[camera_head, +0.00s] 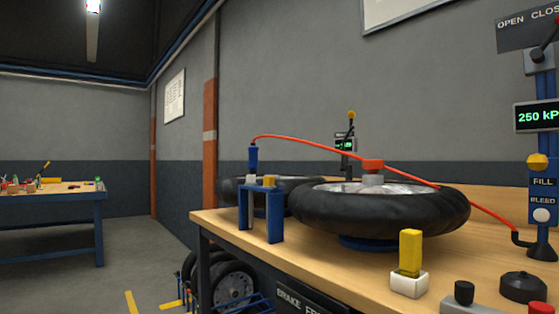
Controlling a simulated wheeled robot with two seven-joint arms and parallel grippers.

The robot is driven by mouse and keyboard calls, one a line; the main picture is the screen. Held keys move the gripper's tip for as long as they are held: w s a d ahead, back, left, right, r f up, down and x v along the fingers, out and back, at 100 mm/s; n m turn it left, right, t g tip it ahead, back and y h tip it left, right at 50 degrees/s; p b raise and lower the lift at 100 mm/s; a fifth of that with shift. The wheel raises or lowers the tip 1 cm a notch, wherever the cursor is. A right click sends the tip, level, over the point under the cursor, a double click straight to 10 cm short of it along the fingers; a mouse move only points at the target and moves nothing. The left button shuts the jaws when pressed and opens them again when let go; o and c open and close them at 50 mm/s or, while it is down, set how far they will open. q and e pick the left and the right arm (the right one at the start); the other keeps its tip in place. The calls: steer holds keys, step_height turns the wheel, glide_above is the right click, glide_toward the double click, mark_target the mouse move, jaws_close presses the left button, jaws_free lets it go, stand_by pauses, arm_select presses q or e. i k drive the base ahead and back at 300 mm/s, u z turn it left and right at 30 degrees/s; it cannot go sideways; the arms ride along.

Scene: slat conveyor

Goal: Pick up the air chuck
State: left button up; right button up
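The air chuck (253,158) appears to be the small blue piece at the left end of a red hose (330,146). It stands upright above the left post of a blue stand (261,214) near the bench's left end. The hose arcs right over a black tire (385,212) to a dark fitting at the right. An orange-red block on a grey hub (373,178) sits at the wheel's middle, where the hose passes. Neither of my grippers is in view.
The wooden bench (325,268) has a yellow block on a white base (410,265), a black knob (523,287) and a grey switch (464,293). A gauge post reading 250 kP (536,117) stands right. Another tire lies behind the stand.

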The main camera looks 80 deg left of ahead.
mark_target(253, 149)
steer(key=u, duration=2.85)
steer(key=i, duration=0.55)
steer(key=z, duration=0.05)
steer(key=k, duration=0.55)
steer(key=u, duration=1.25)
steer(key=i, duration=1.7)
steer(key=z, duration=3)
